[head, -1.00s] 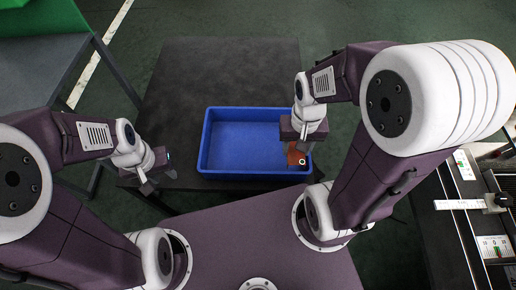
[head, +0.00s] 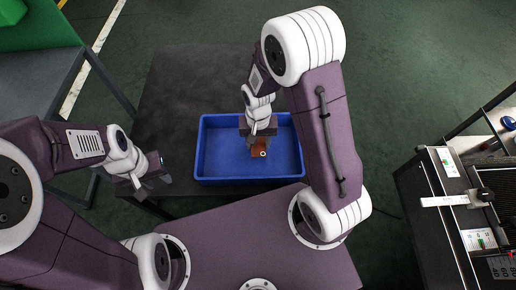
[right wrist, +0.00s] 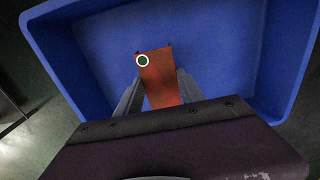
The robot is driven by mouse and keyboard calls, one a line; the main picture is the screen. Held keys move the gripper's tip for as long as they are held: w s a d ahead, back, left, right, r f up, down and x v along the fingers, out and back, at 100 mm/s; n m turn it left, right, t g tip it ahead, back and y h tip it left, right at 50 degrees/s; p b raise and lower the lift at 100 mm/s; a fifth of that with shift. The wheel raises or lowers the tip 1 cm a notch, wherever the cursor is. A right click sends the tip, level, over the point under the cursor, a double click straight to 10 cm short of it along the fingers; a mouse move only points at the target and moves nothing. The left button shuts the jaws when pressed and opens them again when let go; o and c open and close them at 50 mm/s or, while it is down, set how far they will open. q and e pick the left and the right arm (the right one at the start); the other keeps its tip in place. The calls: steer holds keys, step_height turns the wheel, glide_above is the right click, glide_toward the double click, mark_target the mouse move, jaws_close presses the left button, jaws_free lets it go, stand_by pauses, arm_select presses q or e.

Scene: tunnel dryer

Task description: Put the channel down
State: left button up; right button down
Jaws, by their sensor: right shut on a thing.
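The channel (head: 258,153) is a small orange-brown piece with a pale ring around a dark green spot near one end. It also shows in the right wrist view (right wrist: 160,84), between the two grey fingers. My right gripper (head: 260,139) is shut on the channel, over the middle of the blue tray (head: 215,178). The tray's walls surround it in the right wrist view (right wrist: 50,45). I cannot tell whether the channel touches the tray floor. My left gripper (head: 153,185) is left of the tray, near the table's front edge, with no thing seen in it; its fingers appear apart.
The blue tray stands on a dark table (head: 190,80) with free room behind it. The tray floor around the channel looks empty. A grey table with a green object (head: 35,25) is at the far left. A dark machine with white scale plates (head: 447,200) is at the right.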

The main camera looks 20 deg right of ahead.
mark_target(258, 144)
step_height(258, 144, down, 4)
steer(key=shift+f+b, duration=0.15)
steer(key=shift+b, duration=0.75)
steer(key=c, duration=0.7)
jaws_free()
step_height(258, 144, up, 12)
steer(key=p, duration=0.4)
steer(key=shift+f, duration=0.25)
steer(key=shift+r+p, duration=0.3)
steer(key=shift+r, duration=0.2)
